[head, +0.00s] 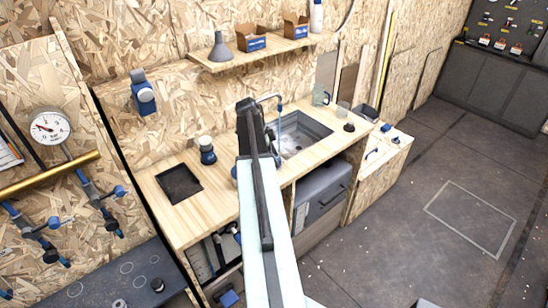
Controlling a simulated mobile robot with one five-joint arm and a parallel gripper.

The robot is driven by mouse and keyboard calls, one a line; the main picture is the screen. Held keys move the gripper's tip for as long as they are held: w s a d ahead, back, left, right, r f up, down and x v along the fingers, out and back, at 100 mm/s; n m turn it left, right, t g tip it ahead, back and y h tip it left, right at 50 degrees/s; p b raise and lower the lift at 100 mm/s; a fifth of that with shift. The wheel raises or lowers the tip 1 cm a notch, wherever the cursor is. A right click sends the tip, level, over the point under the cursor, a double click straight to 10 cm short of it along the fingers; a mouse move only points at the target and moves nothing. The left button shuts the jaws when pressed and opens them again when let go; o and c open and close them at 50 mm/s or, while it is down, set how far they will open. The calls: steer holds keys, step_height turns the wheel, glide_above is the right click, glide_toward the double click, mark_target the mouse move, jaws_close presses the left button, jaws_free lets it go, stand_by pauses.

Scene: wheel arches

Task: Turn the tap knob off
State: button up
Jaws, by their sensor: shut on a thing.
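The tap's metal spout (268,97) rises behind the sink (305,133) and arches to the right. Its blue end hangs over the basin. Whether water runs from it is too small to tell. My gripper (250,118) is dark and reaches in at the tap's left side, by the sink's left edge. It is shut on the tap knob. The knob is mostly hidden behind the gripper and my pale arm, and its angle cannot be seen.
A wooden counter (222,205) surrounds the sink, with a dark square inset (179,184) and a blue-and-white jar (207,150). A shelf (255,53) with a funnel and boxes hangs above. Open floor lies right.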

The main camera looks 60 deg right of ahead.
steer(key=shift+n, duration=0.3)
steer(key=n, duration=0.1)
steer(key=n+h, duration=0.1)
steer(key=n, duration=0.1)
steer(key=shift+s+a+n+t, duration=0.2)
steer(key=shift+n+t, duration=0.1)
steer(key=shift+t, duration=0.1)
steer(key=n+t, duration=0.1)
steer(key=n, duration=0.1)
steer(key=n+h, duration=0.1)
steer(key=n, duration=0.1)
steer(key=shift+s+n+t, duration=0.1)
steer(key=shift+n+t, duration=0.2)
steer(key=shift+t, duration=0.1)
steer(key=n+t, duration=0.1)
steer(key=n, duration=0.3)
steer(key=shift+s+t, duration=0.15)
steer(key=shift+t, duration=0.25)
steer(key=n, duration=0.2)
steer(key=n+t, duration=0.1)
steer(key=n, duration=0.2)
steer(key=shift+s+d+t, duration=0.1)
steer(key=shift+t, duration=0.2)
steer(key=shift+y, duration=0.4)
steer(key=o, duration=1.4)
steer(key=shift+c, duration=0.2)
